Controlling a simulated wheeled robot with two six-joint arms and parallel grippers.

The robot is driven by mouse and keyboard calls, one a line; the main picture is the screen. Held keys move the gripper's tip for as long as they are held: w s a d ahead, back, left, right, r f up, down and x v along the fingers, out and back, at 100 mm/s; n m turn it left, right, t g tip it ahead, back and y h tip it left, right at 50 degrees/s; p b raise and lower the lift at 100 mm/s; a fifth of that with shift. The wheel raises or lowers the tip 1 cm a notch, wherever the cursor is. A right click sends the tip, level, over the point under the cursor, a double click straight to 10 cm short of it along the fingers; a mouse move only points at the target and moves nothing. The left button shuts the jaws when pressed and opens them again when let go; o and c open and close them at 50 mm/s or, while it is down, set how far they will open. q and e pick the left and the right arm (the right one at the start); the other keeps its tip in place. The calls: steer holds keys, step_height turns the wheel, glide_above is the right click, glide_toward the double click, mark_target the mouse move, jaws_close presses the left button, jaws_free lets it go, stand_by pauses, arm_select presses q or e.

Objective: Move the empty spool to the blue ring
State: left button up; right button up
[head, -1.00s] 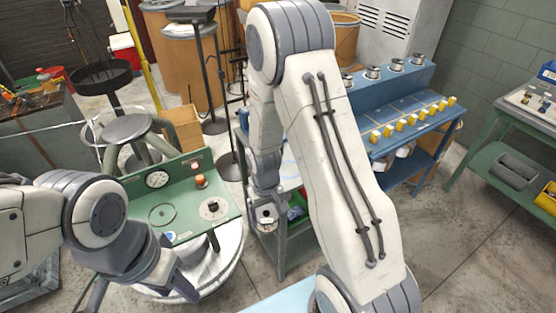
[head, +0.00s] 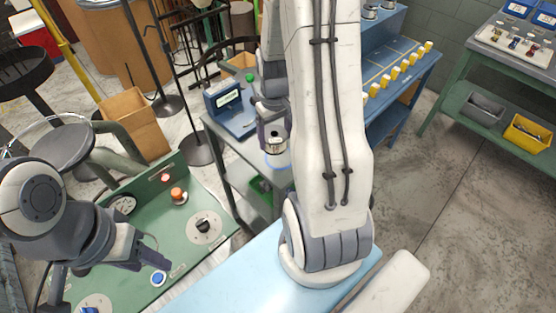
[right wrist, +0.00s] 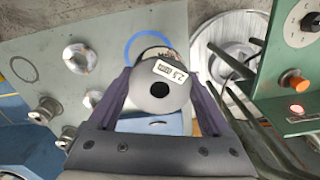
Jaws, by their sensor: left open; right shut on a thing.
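My right gripper (head: 273,122) is shut on a grey-white spool (head: 275,143) with a dark centre hole. The spool also shows in the right wrist view (right wrist: 160,92), between the two dark fingers (right wrist: 161,100), with a printed label on it. The blue ring (head: 279,165) is marked on the small table's top, just below the spool in the head view. The ring also shows in the right wrist view (right wrist: 130,48), partly hidden by the spool. I cannot tell the gap between spool and table. My left gripper (head: 152,262) is open and empty over the green panel.
The green panel (head: 140,235) carries a gauge, an orange button (head: 178,195) and a dial (head: 204,227). A blue device with a screen (head: 224,97) stands on the small table. A blue rack (head: 395,85) with yellow-tagged items stands behind my right arm.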

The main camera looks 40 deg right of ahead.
mark_target(280, 139)
steer(key=s+d+r+m+b, duration=0.2)
steer(key=s+d+r, duration=0.2)
steer(key=s+d, duration=0.45)
steer(key=w+a+f, duration=0.2)
steer(key=w, duration=0.1)
steer(key=w+a+f+p, duration=0.1)
steer(key=w+a+f, duration=0.1)
steer(key=w, duration=0.1)
steer(key=w+a+f, duration=0.2)
steer(key=w+f, duration=0.1)
steer(key=shift+a+f, duration=0.1)
steer(key=shift+a, duration=0.1)
step_height(280, 139, down, 4)
steer(key=shift+r+p, duration=0.1)
steer(key=shift+p, duration=0.45)
arm_select(q)
steer(key=shift+f, duration=0.45)
steer(key=shift+f, duration=0.1)
arm_select(e)
steer(key=shift+f, duration=0.25)
